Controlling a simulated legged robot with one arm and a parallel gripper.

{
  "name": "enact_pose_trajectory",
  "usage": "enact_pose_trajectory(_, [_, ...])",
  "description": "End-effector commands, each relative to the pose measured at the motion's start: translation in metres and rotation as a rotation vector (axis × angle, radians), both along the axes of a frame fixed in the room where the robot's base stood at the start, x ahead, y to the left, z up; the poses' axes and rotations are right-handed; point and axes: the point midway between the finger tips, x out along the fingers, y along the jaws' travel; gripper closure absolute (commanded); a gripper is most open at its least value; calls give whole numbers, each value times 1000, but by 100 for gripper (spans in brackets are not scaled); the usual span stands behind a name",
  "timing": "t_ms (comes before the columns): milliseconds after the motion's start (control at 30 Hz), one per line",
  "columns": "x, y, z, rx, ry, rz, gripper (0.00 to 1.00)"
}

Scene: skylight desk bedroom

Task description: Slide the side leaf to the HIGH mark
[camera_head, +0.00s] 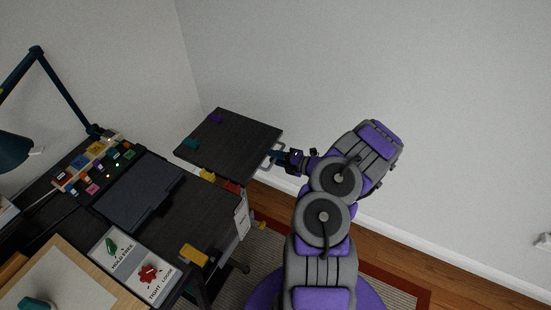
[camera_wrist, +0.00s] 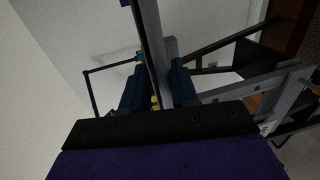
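The side leaf (camera_head: 232,143) is a dark square board beside the desk in the head view, with a purple piece (camera_head: 215,119) and a teal piece (camera_head: 190,144) on its left edge. A pale grey handle (camera_head: 270,158) sticks out from its right edge. My gripper (camera_head: 278,156) is at this handle. In the wrist view, its two dark blue fingers (camera_wrist: 158,82) stand apart, one on each side of a grey bar (camera_wrist: 153,45). I cannot tell whether they press on it. I cannot make out a HIGH mark.
The desk (camera_head: 205,217) carries a closed dark case (camera_head: 137,190), a panel of coloured blocks (camera_head: 97,162), a lamp (camera_head: 14,146) and printed cards (camera_head: 150,280). A yellow clamp (camera_head: 194,254) sits at its front edge. A bare wall is behind; open floor lies right.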

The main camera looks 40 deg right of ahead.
Motion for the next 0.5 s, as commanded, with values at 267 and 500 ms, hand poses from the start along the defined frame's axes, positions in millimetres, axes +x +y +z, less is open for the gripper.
enact_pose_trajectory(267, [0, 1, -1, 0, 3, 1, 67])
enact_pose_trajectory(500, [-20, -8, 4, -1, 3, -2, 67])
